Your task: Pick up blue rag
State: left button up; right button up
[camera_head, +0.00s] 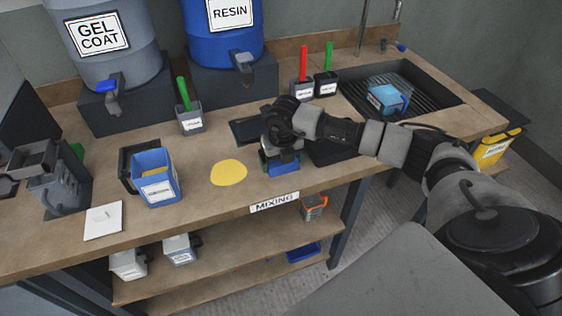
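My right gripper (281,156) is over the bench's front part and points down. A blue piece (283,168) shows directly below it, close to the bench's front edge. It may be the blue rag, but the gripper and wrist hide most of it. I cannot tell whether the fingers are shut on it or apart around it. I cannot make out my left gripper.
A blue bin (156,179), a yellow puddle-like patch (229,173) and a white square (103,222) are left of the gripper. Labelled cups (191,122) stand behind. A light-blue container (383,99) is at the sink on the right.

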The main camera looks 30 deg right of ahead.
jog(key=shift+r, duration=0.4)
jog(key=r, duration=0.1)
jog(key=r+b, duration=0.1)
jog(key=r, duration=0.1)
jog(key=shift+s+d+r, duration=0.2)
jog(key=shift+d+r, duration=0.05)
jog(key=shift+s+d+r+b, duration=0.5)
jog(key=shift+s+d+r, duration=0.6)
jog(key=shift+s, duration=0.45)
jog(key=shift+s+d+r+b, duration=0.45)
jog(key=shift+s+d+r, duration=0.6)
jog(key=shift+s, duration=0.45)
jog(key=shift+s+d+r+b, duration=0.5)
jog(key=shift+s+d+r, duration=0.6)
jog(key=shift+s, duration=0.45)
jog(key=shift+a+r, duration=0.1)
jog(key=shift+a, duration=0.05)
